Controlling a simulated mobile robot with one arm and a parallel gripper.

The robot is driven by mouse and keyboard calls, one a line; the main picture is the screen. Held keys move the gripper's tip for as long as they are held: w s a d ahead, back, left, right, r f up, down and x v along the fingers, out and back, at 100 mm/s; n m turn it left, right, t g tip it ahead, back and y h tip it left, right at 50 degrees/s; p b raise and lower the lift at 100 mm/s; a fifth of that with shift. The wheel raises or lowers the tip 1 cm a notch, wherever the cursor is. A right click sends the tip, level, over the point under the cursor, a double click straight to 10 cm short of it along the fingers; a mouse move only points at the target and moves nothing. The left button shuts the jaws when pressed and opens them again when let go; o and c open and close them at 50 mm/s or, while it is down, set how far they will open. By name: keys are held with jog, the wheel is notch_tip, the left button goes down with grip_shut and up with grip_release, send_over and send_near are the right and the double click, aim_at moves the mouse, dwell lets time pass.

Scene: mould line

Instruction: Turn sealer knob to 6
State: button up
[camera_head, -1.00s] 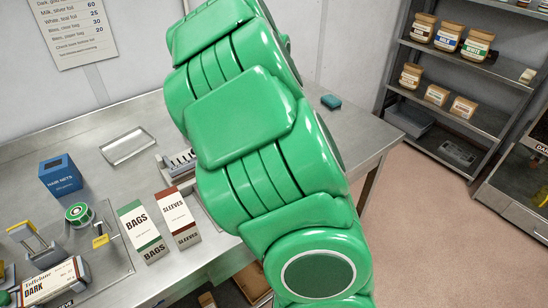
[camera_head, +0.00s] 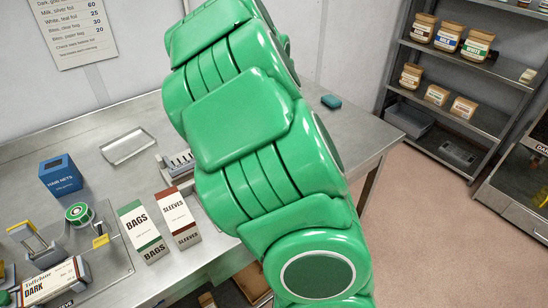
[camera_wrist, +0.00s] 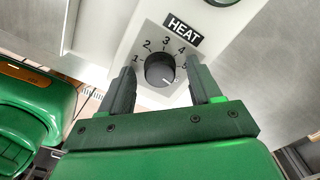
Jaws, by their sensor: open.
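The sealer knob (camera_wrist: 160,69) is a dark round dial on a pale panel (camera_wrist: 125,45) under a black HEAT label (camera_wrist: 183,27), seen in the wrist view. The numbers 1 to 4 run around its upper side; a further digit at the right is partly hidden by a finger. A small white mark on the knob points to the lower right. My gripper (camera_wrist: 161,72) is open, with one dark finger on each side of the knob. I cannot tell whether either finger touches it. In the head view, my green arm hides the gripper and knob.
On the steel table (camera_head: 105,163) stand a BAGS box (camera_head: 142,234), a SLEEVES box (camera_head: 177,218), a blue HAIR NETS box (camera_head: 61,176) and an empty shallow tray (camera_head: 127,146). A teal block (camera_head: 331,102) lies at the back right. Shelves with jars (camera_head: 450,35) stand right.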

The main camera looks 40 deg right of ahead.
jog(key=shift+r, duration=0.1)
notch_tip(320, 180, up, 8)
jog(key=shift+f, duration=0.15)
dwell(0.5)
